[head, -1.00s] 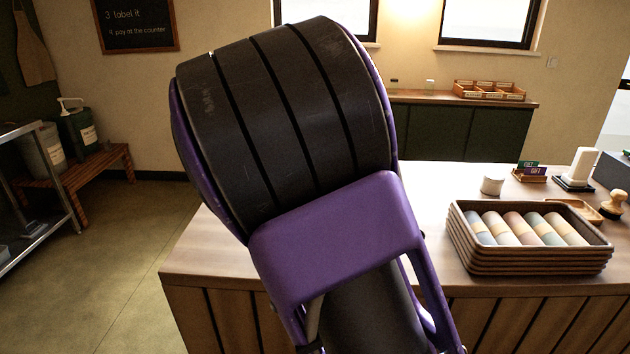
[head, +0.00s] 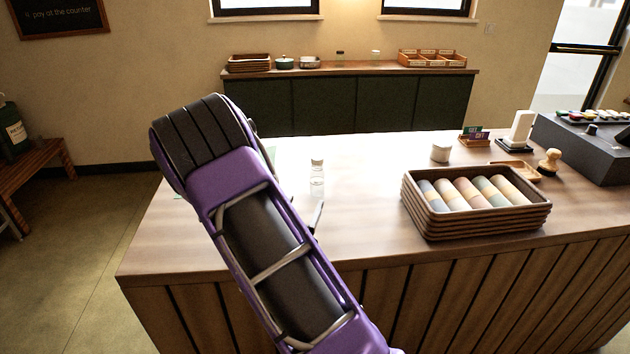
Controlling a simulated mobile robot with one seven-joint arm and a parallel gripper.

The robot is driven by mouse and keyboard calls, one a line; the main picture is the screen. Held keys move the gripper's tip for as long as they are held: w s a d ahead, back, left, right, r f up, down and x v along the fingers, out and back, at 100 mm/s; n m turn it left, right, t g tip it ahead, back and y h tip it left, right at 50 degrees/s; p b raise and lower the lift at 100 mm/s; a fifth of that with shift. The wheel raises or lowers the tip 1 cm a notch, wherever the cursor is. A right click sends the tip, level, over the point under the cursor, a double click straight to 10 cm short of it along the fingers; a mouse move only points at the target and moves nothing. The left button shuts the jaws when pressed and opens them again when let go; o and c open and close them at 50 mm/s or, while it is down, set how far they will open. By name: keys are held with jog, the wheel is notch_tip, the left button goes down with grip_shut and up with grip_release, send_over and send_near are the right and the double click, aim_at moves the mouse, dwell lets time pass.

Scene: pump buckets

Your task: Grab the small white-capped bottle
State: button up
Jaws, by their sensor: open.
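A small clear bottle with a white cap (head: 317,178) stands upright on the wooden counter (head: 370,210) in the head view. It is just right of my purple and black arm, with a visible gap between them. A thin dark piece at the arm's right edge, in front of the bottle, is too small to identify.
A stack of brown trays (head: 475,222) holding several rolls stands right of the bottle. The counter between bottle and trays is clear.

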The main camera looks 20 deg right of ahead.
aim_at(315, 181)
jog(key=x, duration=1.4)
jog(key=shift+f, duration=0.1)
grip_shut()
